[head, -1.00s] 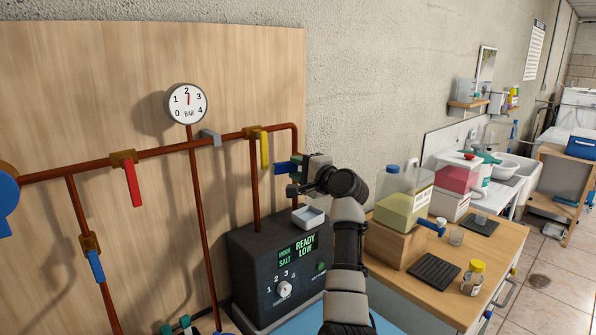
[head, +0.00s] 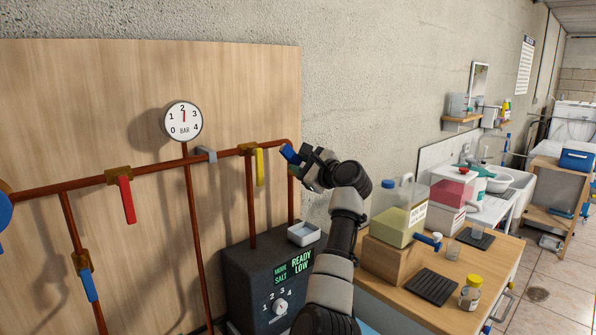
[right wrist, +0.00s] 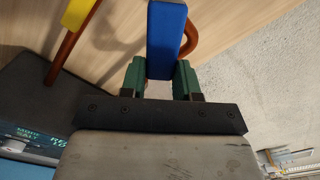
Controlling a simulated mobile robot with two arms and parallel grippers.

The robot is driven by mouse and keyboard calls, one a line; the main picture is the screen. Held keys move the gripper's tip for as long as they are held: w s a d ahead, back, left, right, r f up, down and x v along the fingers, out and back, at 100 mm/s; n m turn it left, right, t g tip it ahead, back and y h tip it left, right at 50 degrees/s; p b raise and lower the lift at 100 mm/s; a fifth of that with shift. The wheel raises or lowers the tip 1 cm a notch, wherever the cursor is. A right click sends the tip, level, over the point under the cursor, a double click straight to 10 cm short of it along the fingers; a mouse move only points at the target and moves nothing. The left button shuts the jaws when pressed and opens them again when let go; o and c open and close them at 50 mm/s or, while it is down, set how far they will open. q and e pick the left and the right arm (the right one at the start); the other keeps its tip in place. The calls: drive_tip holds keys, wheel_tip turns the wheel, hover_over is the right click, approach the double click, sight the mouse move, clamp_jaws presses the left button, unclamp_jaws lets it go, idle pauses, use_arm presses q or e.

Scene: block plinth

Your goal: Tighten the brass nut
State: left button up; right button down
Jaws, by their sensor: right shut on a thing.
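My right gripper (head: 302,160) is shut on a blue bar-shaped thing (head: 290,154), just in front of the pipe's right-hand bend. In the right wrist view the blue thing (right wrist: 166,40) stands upright between the green fingertips, with the copper bend (right wrist: 192,32) beside or behind it. I cannot tell whether they touch. I cannot make out a separate brass nut; the gripper and blue thing cover part of the pipe there. Brass-coloured fittings show at the yellow lever (head: 259,167), the red lever (head: 127,200) and the lower blue lever (head: 89,285). My left gripper is out of view.
A pressure gauge (head: 182,121) stands above the copper pipe on the wooden board (head: 70,100). A dark box (head: 265,272) with a dial and a white tray (head: 304,233) is below. A bench (head: 440,258) with bottles is at the right.

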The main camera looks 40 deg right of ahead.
wheel_tip(320, 180, up, 6)
drive_tip(key=a+m+p, duration=0.1)
drive_tip(key=m+p, duration=0.1)
drive_tip(key=p, duration=0.3)
drive_tip(key=shift+a+r, duration=0.15)
drive_tip(key=shift+a, duration=0.15)
idle(0.5)
idle(0.5)
